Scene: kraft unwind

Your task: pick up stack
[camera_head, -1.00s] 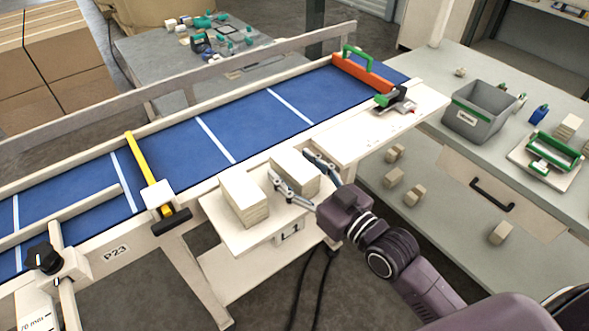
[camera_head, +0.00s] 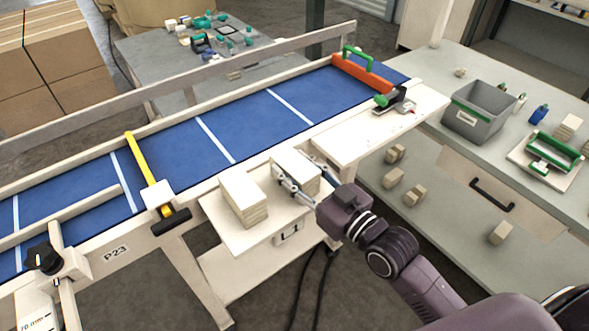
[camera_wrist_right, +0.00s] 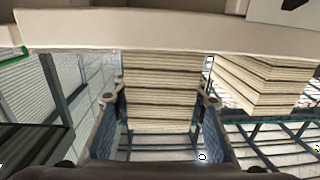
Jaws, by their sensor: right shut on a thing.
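Two pale stacks of layered sheets stand on a small white shelf (camera_head: 235,238) at the front side of the conveyor. My right gripper (camera_head: 294,166) is shut on the right stack (camera_head: 289,160), one finger on each side of it. In the right wrist view this stack (camera_wrist_right: 160,85) stands between the blue-padded fingers, its layered edges facing me. The left stack (camera_head: 243,200) stands free beside it and also shows at the right in the wrist view (camera_wrist_right: 262,85). I cannot tell whether the held stack touches the shelf. My left gripper is not in view.
The blue conveyor (camera_head: 190,145) runs behind the shelf, with a yellow bar (camera_head: 142,160) across it and an orange stop (camera_head: 362,75) at its far end. A grey bin (camera_head: 480,113) and a green-handled fixture (camera_head: 550,155) are on the right bench. Several small blocks lie lower down.

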